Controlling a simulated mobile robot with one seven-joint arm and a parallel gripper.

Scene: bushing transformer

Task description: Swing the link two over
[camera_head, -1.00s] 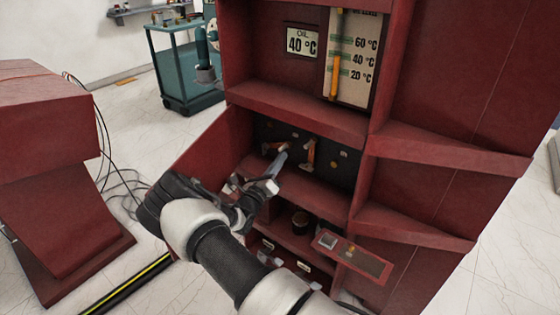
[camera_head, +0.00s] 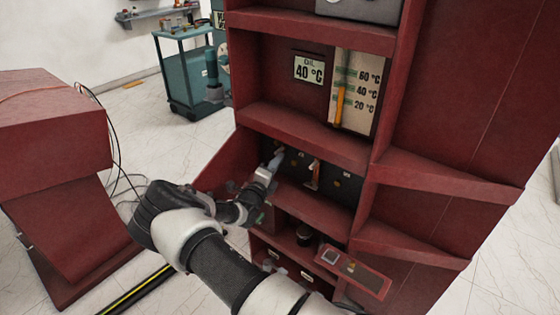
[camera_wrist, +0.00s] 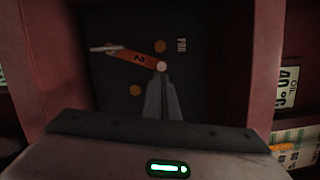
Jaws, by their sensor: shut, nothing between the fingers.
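The link marked 2 is an orange bar (camera_wrist: 133,57) on the dark panel (camera_wrist: 120,25) inside the red cabinet. In the wrist view it slants from a pale round pivot (camera_wrist: 161,67) to a light peg-like handle (camera_wrist: 104,48) at its far left end. Brass studs (camera_wrist: 160,46) lie on either side of it. My gripper (camera_wrist: 161,78) is shut and empty, its tips appearing just below the pivot; I cannot tell whether they touch. In the head view my gripper (camera_head: 279,153) reaches into the cabinet recess and hides this link.
Another orange link (camera_head: 315,173) hangs upright to the right on the panel. Red recess walls (camera_wrist: 265,60) stand close on both sides. An oil sign (camera_head: 309,69) and gauge (camera_head: 356,90) are above. A small control plate (camera_head: 351,271) juts out below.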

